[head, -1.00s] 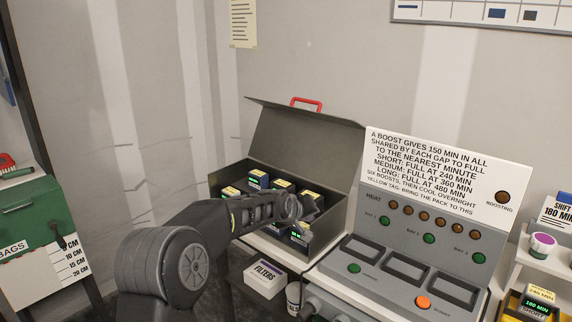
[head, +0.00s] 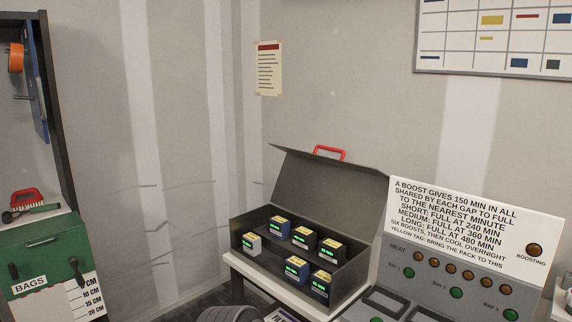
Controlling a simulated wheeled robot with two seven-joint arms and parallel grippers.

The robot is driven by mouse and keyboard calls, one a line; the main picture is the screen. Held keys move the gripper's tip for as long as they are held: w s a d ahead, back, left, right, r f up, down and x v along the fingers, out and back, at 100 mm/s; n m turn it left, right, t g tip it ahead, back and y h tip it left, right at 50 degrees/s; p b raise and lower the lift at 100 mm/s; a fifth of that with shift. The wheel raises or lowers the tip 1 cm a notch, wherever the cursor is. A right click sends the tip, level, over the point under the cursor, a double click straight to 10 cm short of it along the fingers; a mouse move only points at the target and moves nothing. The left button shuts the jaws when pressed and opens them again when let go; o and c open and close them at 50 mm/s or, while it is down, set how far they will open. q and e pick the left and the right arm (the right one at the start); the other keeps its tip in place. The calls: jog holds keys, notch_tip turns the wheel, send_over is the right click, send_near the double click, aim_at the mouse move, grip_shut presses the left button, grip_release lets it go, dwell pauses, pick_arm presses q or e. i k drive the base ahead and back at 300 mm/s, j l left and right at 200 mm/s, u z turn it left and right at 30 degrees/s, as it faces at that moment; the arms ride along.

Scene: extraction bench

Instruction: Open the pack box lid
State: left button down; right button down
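The pack box (head: 341,291) is a dark grey box on the white bench left of the charger panel. Its lid (head: 330,194) stands open, tilted back, with a red handle (head: 329,152) at its top edge. Several battery packs (head: 279,228) with yellow tops and green displays stand in the box in two rows. Neither gripper shows in the head view. Only a grey rounded part of my arm shows at the bottom edge.
The charger panel (head: 453,278) with lamps and a white instruction sign (head: 475,225) stands right of the box. A green bags case (head: 45,252) is at the far left. A paper notice (head: 268,68) and a wall chart (head: 495,36) hang on the wall.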

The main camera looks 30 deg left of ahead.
aim_at(349, 198)
jog(key=j+z, duration=0.15)
jog(key=z, duration=0.15)
jog(key=j+z, duration=0.15)
jog(key=z, duration=0.15)
jog(key=j+z, duration=0.15)
jog(key=j, duration=0.25)
jog(key=k+j+z, duration=0.1)
jog(key=j, duration=0.35)
jog(key=j+z, duration=0.15)
jog(key=j, duration=0.25)
jog(key=k+j+z, duration=0.15)
jog(key=j, duration=0.25)
jog(key=k+j+z, duration=0.1)
jog(key=j, duration=0.3)
jog(key=k+j, duration=0.1)
jog(key=j, duration=0.3)
jog(key=k+j, duration=0.15)
jog(key=j, duration=0.25)
jog(key=k+j, duration=0.1)
jog(key=j, duration=0.3)
jog(key=k+j, duration=0.1)
jog(key=j, duration=0.3)
jog(key=k+j, duration=0.1)
jog(key=j, duration=0.25)
jog(key=j+z, duration=0.05)
